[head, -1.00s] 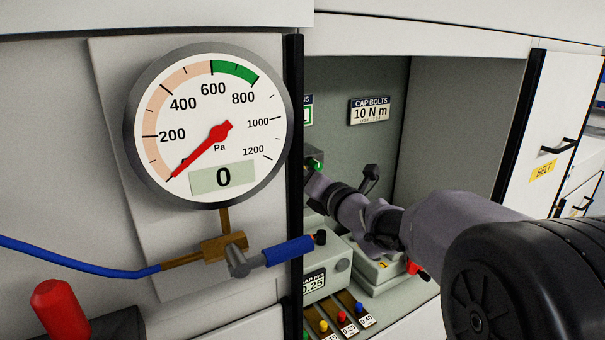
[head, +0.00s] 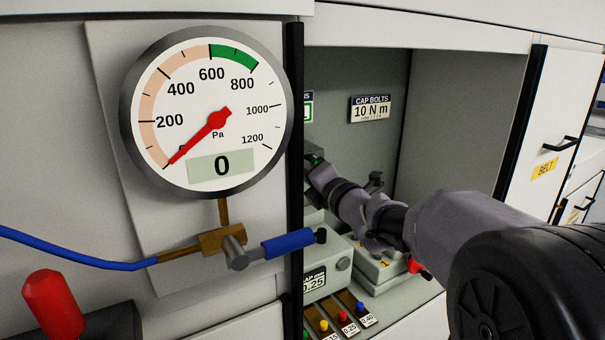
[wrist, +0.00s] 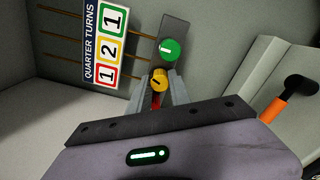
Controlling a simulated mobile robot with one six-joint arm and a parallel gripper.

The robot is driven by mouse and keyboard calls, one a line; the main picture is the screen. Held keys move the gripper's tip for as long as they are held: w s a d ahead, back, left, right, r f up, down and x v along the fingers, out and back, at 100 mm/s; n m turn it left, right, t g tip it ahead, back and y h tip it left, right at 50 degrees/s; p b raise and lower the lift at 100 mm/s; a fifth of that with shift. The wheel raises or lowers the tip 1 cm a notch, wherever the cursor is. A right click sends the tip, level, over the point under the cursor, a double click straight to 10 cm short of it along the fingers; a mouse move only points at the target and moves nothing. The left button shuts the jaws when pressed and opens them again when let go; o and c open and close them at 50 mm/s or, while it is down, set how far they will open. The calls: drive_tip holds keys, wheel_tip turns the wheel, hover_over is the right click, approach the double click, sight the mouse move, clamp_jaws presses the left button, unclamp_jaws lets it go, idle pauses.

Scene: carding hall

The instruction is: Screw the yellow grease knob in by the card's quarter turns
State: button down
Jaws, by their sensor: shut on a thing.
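In the wrist view the yellow knob (wrist: 159,80) sits between the fingertips of my gripper (wrist: 160,88). It has a dark slot line on its face. My gripper is shut on it. Just above it on a dark block is a green knob (wrist: 168,50) with a white line. A bit of red shows between the fingers below the yellow knob. The QUARTER TURNS card (wrist: 107,46) at the upper left reads 1, 2, 1 from top to bottom; the top square is green-framed. In the head view my gripper (head: 318,175) reaches into the recess, its fingertips and the yellow knob mostly hidden.
A black-and-orange handle (wrist: 287,100) stands at the right of the wrist view. In the head view, the pressure gauge (head: 211,115) reads 0, left of the recess. A blue-handled valve (head: 287,246) juts out below it. A grey box (head: 328,262) sits under my arm.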

drive_tip(key=shift+d+r+m+p, duration=0.1)
drive_tip(key=shift+m+p, duration=1.45)
drive_tip(key=shift+m, duration=6.3)
drive_tip(key=shift+r+m+p, duration=0.1)
drive_tip(key=shift+m+p, duration=1.45)
drive_tip(key=shift+m, duration=6.3)
drive_tip(key=shift+f, duration=0.1)
drive_tip(key=c, duration=1.2)
unclamp_jaws()
